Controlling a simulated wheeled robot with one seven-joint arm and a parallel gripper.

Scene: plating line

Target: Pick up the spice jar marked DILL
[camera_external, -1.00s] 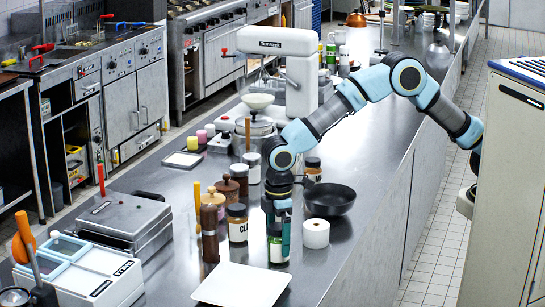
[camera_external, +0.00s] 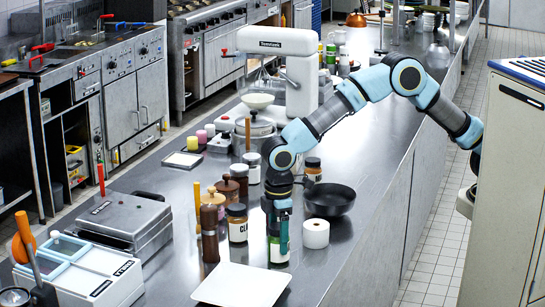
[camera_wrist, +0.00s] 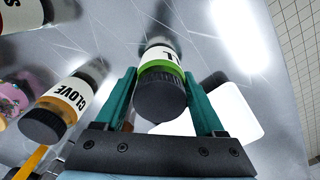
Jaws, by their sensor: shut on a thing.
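A spice jar with a dark lid, green contents and a white label (camera_external: 278,250) stands on the steel counter, partly hidden by my gripper (camera_external: 279,236). In the wrist view the same jar (camera_wrist: 162,75) sits between the two teal fingers of my gripper (camera_wrist: 162,88). My gripper is shut on this jar from above. I cannot see any gap between the jar and the counter.
A jar marked CLOVE (camera_external: 237,224) stands just left of the held jar, with a dark pepper mill (camera_external: 210,234) beyond it. A white board (camera_external: 240,286) lies in front.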

